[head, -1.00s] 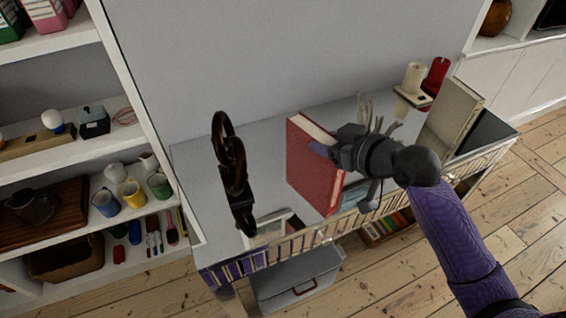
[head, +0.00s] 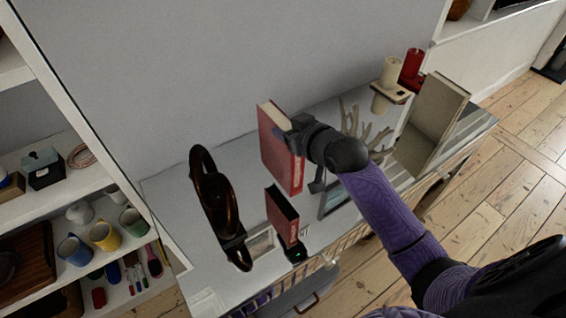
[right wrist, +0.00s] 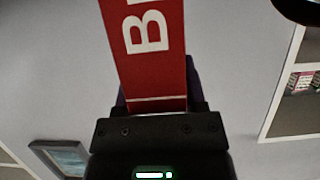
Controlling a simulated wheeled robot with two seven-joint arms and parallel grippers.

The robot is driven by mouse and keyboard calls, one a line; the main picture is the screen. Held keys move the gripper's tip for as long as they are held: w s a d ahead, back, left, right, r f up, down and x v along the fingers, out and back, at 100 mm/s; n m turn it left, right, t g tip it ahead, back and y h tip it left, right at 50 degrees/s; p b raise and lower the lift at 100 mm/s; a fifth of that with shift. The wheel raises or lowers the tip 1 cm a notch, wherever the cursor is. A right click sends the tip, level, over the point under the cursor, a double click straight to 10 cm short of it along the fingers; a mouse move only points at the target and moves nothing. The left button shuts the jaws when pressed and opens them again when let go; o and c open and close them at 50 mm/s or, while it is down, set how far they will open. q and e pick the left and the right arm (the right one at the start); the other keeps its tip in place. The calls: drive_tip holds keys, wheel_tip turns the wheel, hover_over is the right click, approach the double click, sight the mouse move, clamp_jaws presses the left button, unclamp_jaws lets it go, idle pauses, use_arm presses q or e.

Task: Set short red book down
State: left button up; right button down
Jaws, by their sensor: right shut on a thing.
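My right gripper (head: 296,136) is shut on a red book (head: 277,158) with pale pages and light lettering on its spine. The book is upright and slightly tilted over the grey-topped cabinet (head: 172,204); whether its lower edge touches the top I cannot tell. In the right wrist view the red cover (right wrist: 150,50) with large white letters rises from the jaws (right wrist: 155,115). My left gripper is not in view.
A dark brown sculpture (head: 217,205) stands left of the books. A flat frame (head: 261,243) lies near the front edge. A branching ornament (head: 366,133), a beige upright book-like block (head: 430,122) and candles (head: 391,71) stand to the right. Shelves with mugs (head: 103,235) are at left.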

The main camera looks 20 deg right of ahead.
sight(281, 151)
wheel_tip(281, 151, down, 6)
drive_tip(key=shift+r+b, duration=0.1)
drive_tip(key=shift+b, duration=0.8)
drive_tip(key=c, duration=0.6)
unclamp_jaws()
drive_tip(key=shift+f, duration=0.25)
drive_tip(key=o, duration=0.4)
drive_tip(key=shift+o, duration=0.2)
